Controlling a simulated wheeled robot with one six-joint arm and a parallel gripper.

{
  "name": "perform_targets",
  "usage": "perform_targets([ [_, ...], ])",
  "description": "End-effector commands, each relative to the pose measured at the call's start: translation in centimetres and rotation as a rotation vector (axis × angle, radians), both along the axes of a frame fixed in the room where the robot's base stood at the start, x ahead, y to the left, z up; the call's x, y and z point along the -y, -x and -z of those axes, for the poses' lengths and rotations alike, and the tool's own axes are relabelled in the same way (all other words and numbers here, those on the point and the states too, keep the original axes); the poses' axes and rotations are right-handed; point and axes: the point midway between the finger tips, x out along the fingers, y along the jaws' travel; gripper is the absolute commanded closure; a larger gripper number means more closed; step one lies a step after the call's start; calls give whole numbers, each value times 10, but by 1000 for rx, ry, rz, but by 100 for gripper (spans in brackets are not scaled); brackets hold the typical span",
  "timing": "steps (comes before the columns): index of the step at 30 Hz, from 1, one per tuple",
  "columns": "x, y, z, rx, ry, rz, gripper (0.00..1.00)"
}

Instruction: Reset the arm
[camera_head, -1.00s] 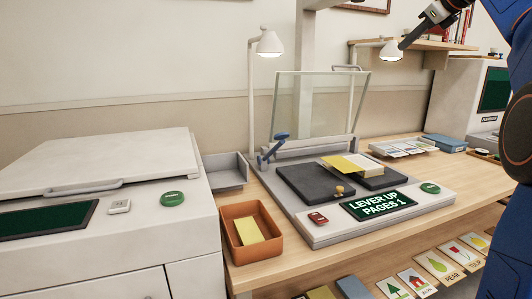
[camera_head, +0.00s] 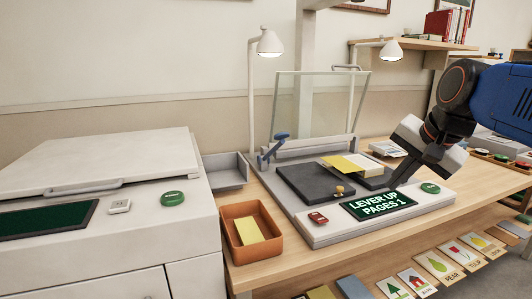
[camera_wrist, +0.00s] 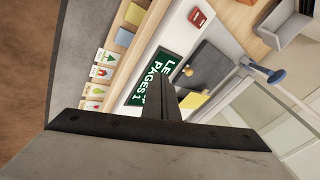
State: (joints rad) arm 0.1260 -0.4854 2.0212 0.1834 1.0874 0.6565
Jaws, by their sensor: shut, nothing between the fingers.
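My gripper (camera_head: 397,182) hangs above the right side of the book scanner, its fingers together and empty, pointing down and left in the head view. In the wrist view its shut fingers (camera_wrist: 165,100) show over the scanner's sign and dark bed. The scanner (camera_head: 318,232) has a dark bed (camera_head: 312,184), a raised glass plate (camera_head: 320,105) and a blue-handled lever (camera_head: 276,145). Its green sign (camera_head: 380,206) reads "LEVER UP PAGES 1". An open book with a yellow page (camera_head: 345,163) lies on the bed, partly behind my arm.
An orange tray (camera_head: 268,254) with a yellow item stands left of the scanner, next to a grey tray (camera_head: 224,171). A large white machine (camera_head: 110,165) fills the left. Picture cards (camera_head: 437,263) line a lower shelf. Two lamps (camera_head: 268,43) hang above.

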Motion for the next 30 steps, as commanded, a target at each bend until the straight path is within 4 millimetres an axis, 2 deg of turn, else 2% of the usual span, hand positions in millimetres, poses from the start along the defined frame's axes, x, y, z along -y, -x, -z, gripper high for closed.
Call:
perform_targets([
  [1, -4, 20, 22, -9, 48, -68, 100],
  [3, -7, 46, 53, -18, 124, -172, 100],
  [9, -10, 114, 142, -50, 323, -467, 100],
  [12, -10, 139, 176, -62, 395, -584, 100],
  [15, -9, 155, 199, -70, 444, -665, 100],
  [20, -8, 165, 213, -76, 475, -717, 100],
  [30, -8, 165, 213, -76, 476, -718, 100],
])
